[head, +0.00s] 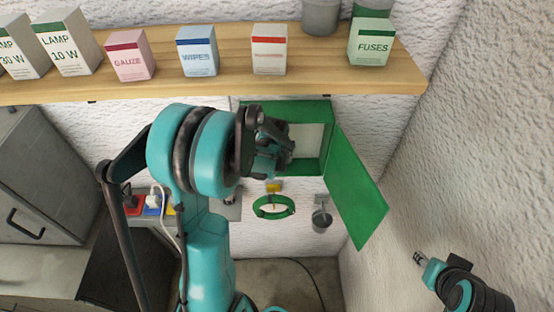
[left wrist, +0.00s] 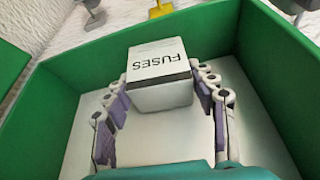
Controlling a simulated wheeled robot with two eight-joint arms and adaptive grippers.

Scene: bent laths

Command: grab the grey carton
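A pale carton (left wrist: 160,75) with a dark grey band and the word FUSES, upside down in the left wrist view, is inside the green wall cabinet (left wrist: 265,75). My left gripper (left wrist: 160,92) reaches in with one finger on each side of it. The fingers look open, with a slim gap to the carton on both sides; contact is hard to judge. In the head view my left gripper (head: 272,146) is at the cabinet (head: 328,140), and the carton is hidden. My right gripper (head: 420,258) is at the lower right, away from the cabinet; its finger state is unclear.
The cabinet's green door (head: 358,188) hangs open on the right. A wooden shelf (head: 215,85) above carries several cartons, including another marked FUSES (head: 370,42) with a green band. A green ring (head: 273,207) and a small grey bucket (head: 321,219) hang below the cabinet.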

